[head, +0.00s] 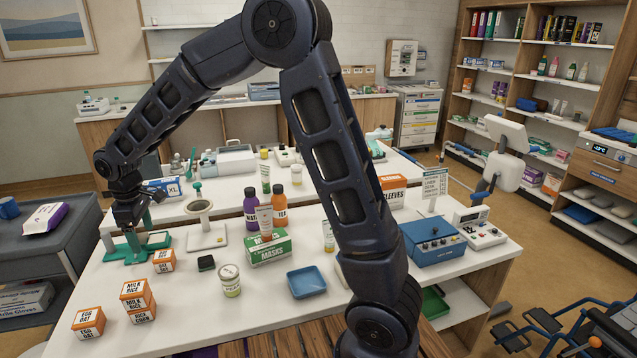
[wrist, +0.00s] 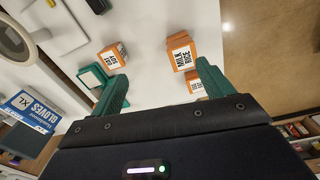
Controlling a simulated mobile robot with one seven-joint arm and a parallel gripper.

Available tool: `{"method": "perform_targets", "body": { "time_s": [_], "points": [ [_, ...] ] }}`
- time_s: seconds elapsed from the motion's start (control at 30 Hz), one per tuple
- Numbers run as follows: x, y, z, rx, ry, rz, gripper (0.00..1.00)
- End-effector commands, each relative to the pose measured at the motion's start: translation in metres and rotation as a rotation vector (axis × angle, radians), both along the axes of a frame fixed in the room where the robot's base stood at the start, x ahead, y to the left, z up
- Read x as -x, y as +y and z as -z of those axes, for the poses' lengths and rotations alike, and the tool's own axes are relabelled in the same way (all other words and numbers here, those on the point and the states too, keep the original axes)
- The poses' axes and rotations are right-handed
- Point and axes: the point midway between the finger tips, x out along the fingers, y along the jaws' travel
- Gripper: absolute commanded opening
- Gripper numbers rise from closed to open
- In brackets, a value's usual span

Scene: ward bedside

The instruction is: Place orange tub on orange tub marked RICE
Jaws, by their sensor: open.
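An orange tub with white MILK RICE labels (head: 136,291) sits on top of another orange tub (head: 141,316), whose label seems to include RICE. The stack stands on the white table at the front left; its upper tub (wrist: 181,50) also shows in the wrist view near my right finger. A single orange tub (head: 163,261), label hard to read, stands behind the stack. Another orange tub marked EGG OAT (head: 88,322) stands at the front left corner. My gripper (wrist: 160,88) is open and empty, its green fingers apart, above the table's left side, away from the tubs.
A green stand (head: 130,251) lies close below my gripper. A small black block (head: 206,263), a lidded jar (head: 230,280), a blue tray (head: 306,282) and a MASKS box (head: 268,248) stand to the right. Bare table lies around the stack.

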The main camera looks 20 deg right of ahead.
Motion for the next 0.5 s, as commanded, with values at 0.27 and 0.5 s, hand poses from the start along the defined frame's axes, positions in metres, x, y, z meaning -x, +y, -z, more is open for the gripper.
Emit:
{"method": "perform_targets", "body": {
  "time_s": [0.27, 0.5],
  "points": [
    [-0.034, -0.122, -0.065, -0.040, -0.064, 0.268, 0.80],
    [-0.035, -0.223, -0.105, -0.076, -0.113, 0.496, 0.80]
  ]
}}
